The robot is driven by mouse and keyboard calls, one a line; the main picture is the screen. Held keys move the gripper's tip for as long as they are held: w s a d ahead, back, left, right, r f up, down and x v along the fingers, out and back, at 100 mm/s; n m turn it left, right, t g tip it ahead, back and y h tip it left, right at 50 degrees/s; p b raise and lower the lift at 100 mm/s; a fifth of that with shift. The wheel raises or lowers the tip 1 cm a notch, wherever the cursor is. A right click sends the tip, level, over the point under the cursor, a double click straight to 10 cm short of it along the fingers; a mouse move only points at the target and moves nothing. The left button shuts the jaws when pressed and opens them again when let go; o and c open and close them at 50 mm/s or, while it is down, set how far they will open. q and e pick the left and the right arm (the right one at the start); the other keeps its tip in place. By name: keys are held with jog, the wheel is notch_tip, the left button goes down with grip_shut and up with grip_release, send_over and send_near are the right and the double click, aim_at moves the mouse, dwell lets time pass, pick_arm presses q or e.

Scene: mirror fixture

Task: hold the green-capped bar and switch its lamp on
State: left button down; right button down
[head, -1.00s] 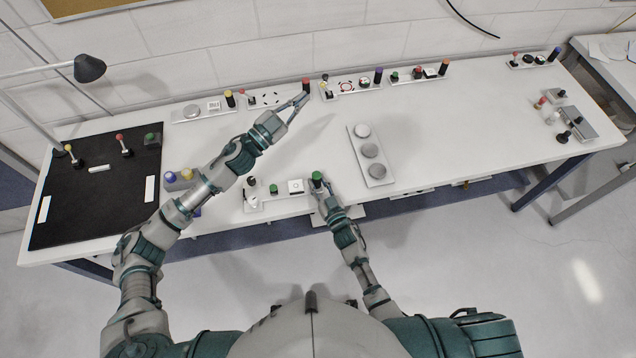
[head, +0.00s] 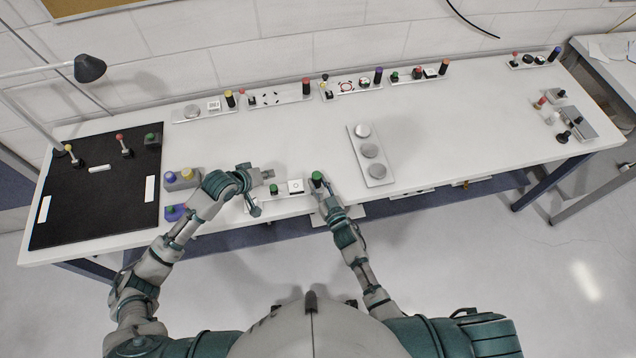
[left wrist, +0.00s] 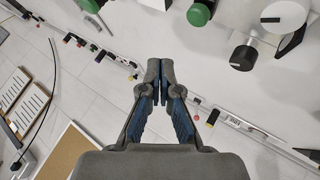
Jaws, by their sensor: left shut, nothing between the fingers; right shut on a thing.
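The green-capped bar (head: 317,176) stands at the table's front edge in the head view. My right gripper (head: 321,187) is shut on it, and the fingers hide its lower part. On the front strip, a green button (head: 274,188) and a white box with a ring mark (head: 295,186) show between the grippers. I cannot tell which part is the bar's lamp.
A plate with several grey discs (head: 370,155) lies right of the bar. A black mat (head: 85,210) covers the left end. Device strips (head: 278,97) line the back; the middle is largely clear.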

aim_at(275, 185)
pick_arm(q)
notch_tip(275, 185, down, 6)
jog(key=shift+f, duration=0.25)
dwell(1.5)
jog(key=shift+f, duration=0.3)
jog(key=shift+s, duration=0.1)
jog(key=shift+s+d+r, duration=0.1)
jog(key=shift+r, duration=3.3)
